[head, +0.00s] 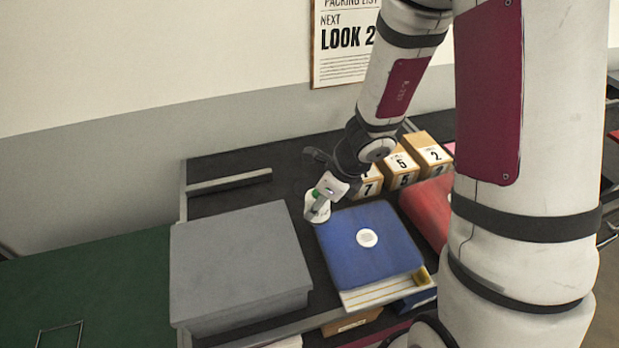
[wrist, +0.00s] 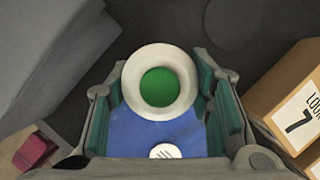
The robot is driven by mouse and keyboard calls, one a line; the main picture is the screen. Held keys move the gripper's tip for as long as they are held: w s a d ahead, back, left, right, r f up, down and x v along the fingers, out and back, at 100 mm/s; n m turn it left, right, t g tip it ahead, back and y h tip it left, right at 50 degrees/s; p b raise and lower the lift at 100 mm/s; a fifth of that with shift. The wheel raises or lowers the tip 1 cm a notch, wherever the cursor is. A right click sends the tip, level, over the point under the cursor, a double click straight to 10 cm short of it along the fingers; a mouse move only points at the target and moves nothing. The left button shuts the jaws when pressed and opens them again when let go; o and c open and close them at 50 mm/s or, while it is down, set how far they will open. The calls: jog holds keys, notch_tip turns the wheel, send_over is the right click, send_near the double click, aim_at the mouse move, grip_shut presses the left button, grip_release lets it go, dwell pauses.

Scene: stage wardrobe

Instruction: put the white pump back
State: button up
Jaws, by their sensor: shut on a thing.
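No white shoe shows in either view. My gripper (head: 327,188) is shut on a white round thing with a green centre (head: 317,207), just above or at the dark table top, between the grey box and the blue box. In the wrist view the white thing (wrist: 133,82) sits between the teal finger pads, its ring facing the camera. I cannot tell whether it is the pump or whether it touches the table. The blue box (head: 352,262) has a white disc (head: 367,238) on top and a pale striped front edge. Its inside is hidden.
A large grey box (head: 238,258) stands close on the left. Wooden number blocks (head: 402,167) stand behind the blue box, and a red box (head: 424,205) lies to its right, partly behind my arm. The dark table (head: 228,165) is bare at the back left, apart from a thin bar.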

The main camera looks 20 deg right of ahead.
jog(key=w, duration=0.4)
jog(key=w+d+f+p, duration=0.1)
jog(key=w, duration=0.3)
jog(key=w+d+p, duration=0.1)
jog(key=w, duration=0.4)
jog(key=shift+d+f, duration=0.1)
jog(key=shift+f, duration=0.05)
jog(key=shift+w+f, duration=0.1)
jog(key=shift+w, duration=0.05)
jog(key=shift+f+p, duration=0.35)
jog(key=shift+f, duration=1.25)
jog(key=shift+f, duration=0.1)
jog(key=o, duration=1.6)
jog(key=shift+f, duration=0.1)
